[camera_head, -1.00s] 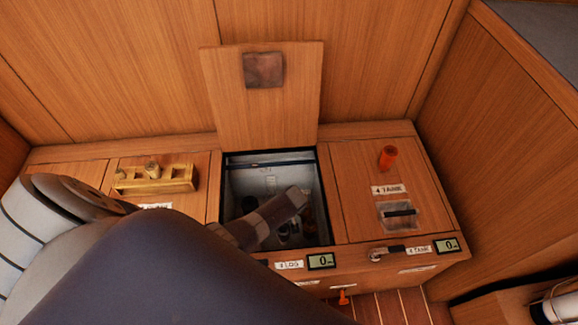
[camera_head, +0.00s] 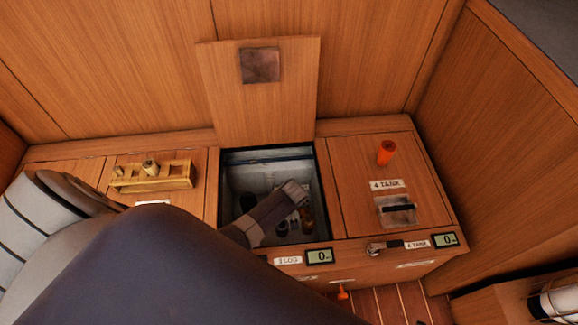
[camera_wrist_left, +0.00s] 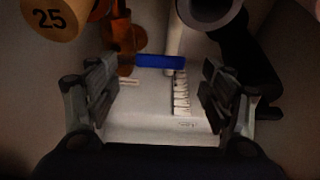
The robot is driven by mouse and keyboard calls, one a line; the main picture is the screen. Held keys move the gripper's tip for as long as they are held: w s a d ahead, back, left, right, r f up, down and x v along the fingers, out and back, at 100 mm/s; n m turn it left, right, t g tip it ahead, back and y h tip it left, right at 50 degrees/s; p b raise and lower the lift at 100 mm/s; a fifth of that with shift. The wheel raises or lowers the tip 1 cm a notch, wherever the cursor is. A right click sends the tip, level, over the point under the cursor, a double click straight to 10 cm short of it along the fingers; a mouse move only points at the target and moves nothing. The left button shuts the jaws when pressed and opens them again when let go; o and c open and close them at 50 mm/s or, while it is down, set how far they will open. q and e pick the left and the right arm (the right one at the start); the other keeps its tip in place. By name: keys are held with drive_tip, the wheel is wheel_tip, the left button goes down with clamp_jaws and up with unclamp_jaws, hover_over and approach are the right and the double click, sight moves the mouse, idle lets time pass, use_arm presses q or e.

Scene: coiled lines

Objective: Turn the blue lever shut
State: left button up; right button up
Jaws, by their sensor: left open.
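The blue lever (camera_wrist_left: 160,61) shows in the left wrist view as a short blue bar lying crosswise, ahead of and between my fingers. It cannot be made out in the head view. My left gripper (camera_wrist_left: 160,98) is open, with a finger on each side and nothing between the pads. In the head view my left arm reaches down into the open compartment (camera_head: 236,185), and my wrist part covers much of it. The lever is apart from both fingers. My right gripper is not in view.
In the left wrist view an orange fitting (camera_wrist_left: 124,38), a drum marked 25 (camera_wrist_left: 52,18) and a dark hose (camera_wrist_left: 240,55) crowd the lever. A graduated strip (camera_wrist_left: 181,95) lies below it. The raised hatch lid (camera_head: 225,90) stands behind the compartment.

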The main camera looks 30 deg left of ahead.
use_arm(q)
drive_tip(key=v, duration=0.9)
drive_tip(key=shift+f, duration=0.1)
idle(0.4)
